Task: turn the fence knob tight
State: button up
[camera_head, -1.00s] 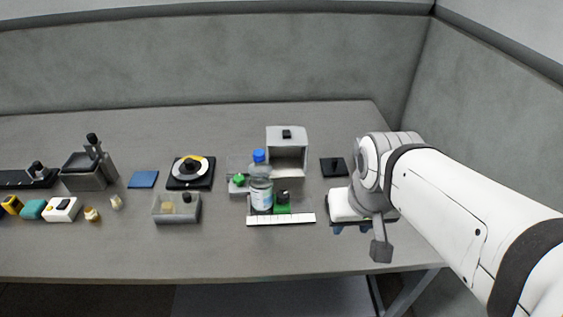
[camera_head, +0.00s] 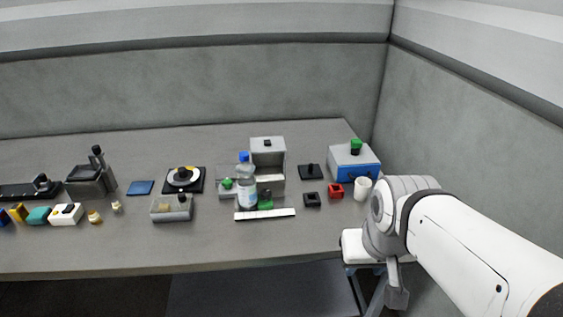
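A device with a grey housing (camera_head: 268,147), open at the front, stands in the middle of the table. A white bar with marks (camera_head: 265,215) lies along its front edge. A small green part with a dark top (camera_head: 265,201) sits just behind the bar, and a green knob (camera_head: 227,184) sits to the left. I cannot tell which is the fence knob or how tight it is. A clear bottle with a blue cap (camera_head: 246,181) stands between them and hides part of the device. My gripper (camera_head: 352,265) is at the table's front right edge, far from these parts; its fingers are mostly hidden.
On the right are a blue box with a green knob (camera_head: 354,165), a white cup (camera_head: 362,189), a red block (camera_head: 336,191) and black blocks (camera_head: 312,200). A reel on a black base (camera_head: 184,179) and a grey box (camera_head: 171,208) lie left. The front right table is clear.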

aim_at(265, 195)
jog(key=z, duration=0.15)
jog(key=i, duration=0.85)
jog(key=z, duration=0.05)
